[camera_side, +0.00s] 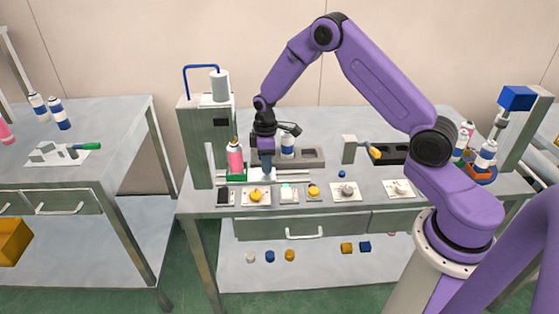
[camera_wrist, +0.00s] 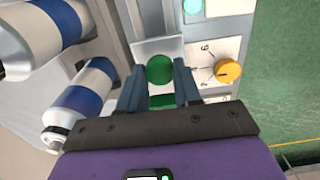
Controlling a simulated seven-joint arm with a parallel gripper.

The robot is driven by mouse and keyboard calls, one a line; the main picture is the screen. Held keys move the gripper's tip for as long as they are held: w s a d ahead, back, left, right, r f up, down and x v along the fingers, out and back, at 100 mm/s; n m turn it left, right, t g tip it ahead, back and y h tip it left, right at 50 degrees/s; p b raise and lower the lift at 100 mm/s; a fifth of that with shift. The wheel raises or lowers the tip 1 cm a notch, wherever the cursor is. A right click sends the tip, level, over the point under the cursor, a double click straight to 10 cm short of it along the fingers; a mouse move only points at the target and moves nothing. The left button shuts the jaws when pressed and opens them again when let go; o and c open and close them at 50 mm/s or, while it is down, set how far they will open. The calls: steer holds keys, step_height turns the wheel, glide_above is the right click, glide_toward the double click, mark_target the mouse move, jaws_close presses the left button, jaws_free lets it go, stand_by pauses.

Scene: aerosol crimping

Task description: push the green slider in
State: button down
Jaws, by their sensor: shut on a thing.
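The green slider (camera_side: 236,178) lies low at the foot of the grey press column in the side view, with a pink can (camera_side: 235,158) standing upright on it. In the wrist view, the slider's round green knob (camera_wrist: 160,68) sits between my two fingers. My gripper (camera_side: 267,174) points down just right of the pink can, low over the station. In the wrist view my gripper (camera_wrist: 159,82) is shut on the knob, with a finger on each side. A green strip of the slider (camera_wrist: 162,100) shows below the knob. The gripper body hides the rest of the slider.
The grey press column (camera_side: 208,140) stands left of the can. Blue-and-white cans (camera_wrist: 82,97) stand close beside the gripper. A yellow dial (camera_wrist: 228,70) and a lit button (camera_wrist: 193,7) are on the front panels. A yellow-handled tool (camera_side: 375,152) stands to the right.

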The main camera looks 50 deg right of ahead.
mark_target(259, 175)
steer(key=shift+w+a, duration=0.85)
steer(key=shift+a+r, duration=0.1)
steer(key=c, duration=0.8)
jaws_free()
step_height(259, 175, up, 17)
steer(key=shift+r, duration=0.15)
